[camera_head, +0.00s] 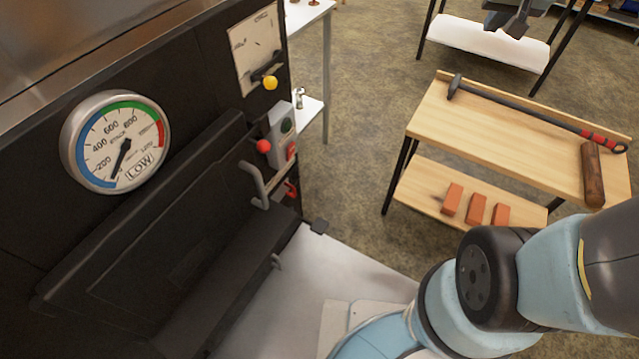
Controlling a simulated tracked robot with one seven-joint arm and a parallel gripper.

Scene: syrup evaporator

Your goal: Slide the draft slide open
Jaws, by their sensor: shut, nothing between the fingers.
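The black evaporator front (150,215) fills the left side. A pale plate (252,45) with a scale and a pointer line is at its upper right; its lettering is too small to read. At the plate's lower edge is a dark lever with a yellow ball knob (271,83), which looks like the draft slide's handle. How far the slide stands open cannot be told. My arm (490,280) enters at the lower right, well apart from the knob.
A round gauge (116,142) reads low. Below the yellow knob are a red ball knob (263,146), a grey switch box (281,133) and a curved door handle (262,187). A wooden bench (510,135) holds a long tool (530,112); bricks (475,209) lie on its shelf. Open floor lies between.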

